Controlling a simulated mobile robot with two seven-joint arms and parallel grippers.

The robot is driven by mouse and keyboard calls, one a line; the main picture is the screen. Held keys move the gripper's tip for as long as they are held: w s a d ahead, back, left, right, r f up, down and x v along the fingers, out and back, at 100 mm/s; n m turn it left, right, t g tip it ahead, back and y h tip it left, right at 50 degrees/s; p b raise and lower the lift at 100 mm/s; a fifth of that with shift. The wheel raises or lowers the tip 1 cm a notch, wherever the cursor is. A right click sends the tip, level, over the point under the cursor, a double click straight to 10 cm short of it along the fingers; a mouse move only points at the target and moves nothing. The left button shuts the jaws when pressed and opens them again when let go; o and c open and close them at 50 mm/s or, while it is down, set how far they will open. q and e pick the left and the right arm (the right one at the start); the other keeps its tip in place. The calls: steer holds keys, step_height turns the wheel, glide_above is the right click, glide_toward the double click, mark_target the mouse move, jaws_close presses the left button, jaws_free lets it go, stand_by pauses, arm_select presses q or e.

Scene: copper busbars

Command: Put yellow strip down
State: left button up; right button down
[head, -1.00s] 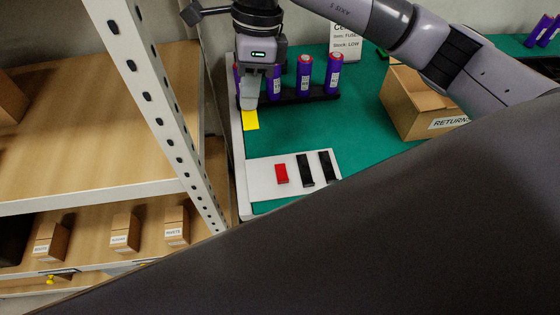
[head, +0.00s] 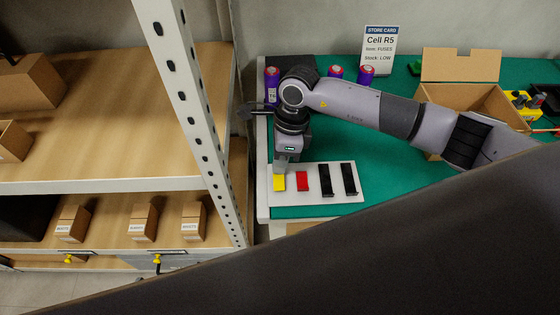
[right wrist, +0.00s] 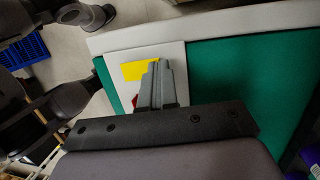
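The yellow strip (head: 279,183) is at the left end of the white board (head: 335,197), left of the red block (head: 302,181). It also shows in the right wrist view (right wrist: 138,71) at the fingertips. My right gripper (head: 281,170) points down over the strip, and its fingers (right wrist: 158,68) are close together with the strip between their tips. I cannot tell whether the strip touches the board or hangs just above it. Two black blocks (head: 326,181) stand to the right of the red one. My left gripper is not in view.
Purple cylinders (head: 271,86) stand behind my right arm on the green bench top (head: 400,185). A cardboard box (head: 470,98) and a store card (head: 381,50) are at the back. A shelf with a perforated white post (head: 190,110) rises close on the left.

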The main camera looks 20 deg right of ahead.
steer(key=shift+f, duration=0.35)
steer(key=shift+f, duration=0.2)
steer(key=c, duration=1.4)
jaws_free()
steer(key=shift+r, duration=0.1)
